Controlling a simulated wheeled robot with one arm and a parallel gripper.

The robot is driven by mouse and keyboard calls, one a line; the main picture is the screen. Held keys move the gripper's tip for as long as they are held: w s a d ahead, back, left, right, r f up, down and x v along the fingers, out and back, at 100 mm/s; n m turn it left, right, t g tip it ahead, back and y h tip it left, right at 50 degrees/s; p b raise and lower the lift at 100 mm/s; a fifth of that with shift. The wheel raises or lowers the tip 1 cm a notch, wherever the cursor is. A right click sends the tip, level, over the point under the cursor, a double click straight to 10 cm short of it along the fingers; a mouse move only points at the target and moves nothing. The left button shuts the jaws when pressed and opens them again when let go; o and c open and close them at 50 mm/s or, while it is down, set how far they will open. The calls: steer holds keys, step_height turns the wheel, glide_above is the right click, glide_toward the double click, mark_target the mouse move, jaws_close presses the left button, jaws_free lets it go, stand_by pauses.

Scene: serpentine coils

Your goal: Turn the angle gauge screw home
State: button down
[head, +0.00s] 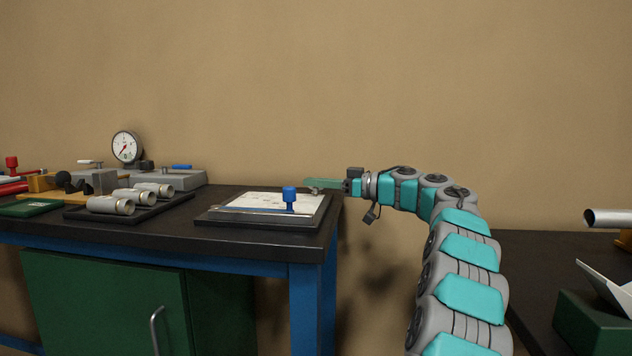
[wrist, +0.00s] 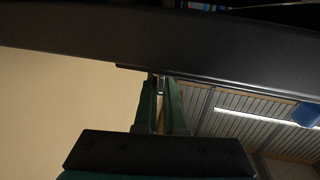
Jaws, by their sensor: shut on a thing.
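The angle gauge appears to be the flat plate with a pale sheet (head: 265,202) on a dark base at the right end of the bench. A blue knob (head: 289,196) stands upright on it. My gripper (head: 312,186) is level at the plate's far right corner, its green fingers pointing left. In the wrist view my gripper (wrist: 160,80) is shut on a small metallic piece (wrist: 160,87), probably the screw, beside a long dark edge. The piece is mostly hidden by the fingers, so how deep it sits cannot be told.
A black tray (head: 80,214) with metal cylinders (head: 111,205) lies left of the plate. A dial gauge (head: 126,146) stands behind. A second dark table at right carries a metal tube (head: 608,217) and a green box (head: 590,325). A gap separates the tables.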

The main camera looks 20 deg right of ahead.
steer(key=shift+r+m+t+h+p, duration=0.1)
steer(key=shift+m+t+h+p, duration=0.4)
steer(key=shift+m+t+h, duration=0.75)
steer(key=shift+h, duration=0.55)
steer(key=shift+s+m+t+h, duration=0.1)
steer(key=shift+m+t+h, duration=0.85)
steer(key=shift+m+h, duration=0.65)
steer(key=shift+m+t+h, duration=0.4)
steer(key=shift+m+h, duration=0.75)
steer(key=shift+h, duration=1.25)
steer(key=shift+r, duration=0.1)
steer(key=c, duration=1)
jaws_free()
steer(key=s, duration=0.6)
steer(key=shift+s+d, duration=0.25)
steer(key=shift+s, duration=0.15)
steer(key=shift+s+f, duration=0.2)
steer(key=shift+s, duration=0.2)
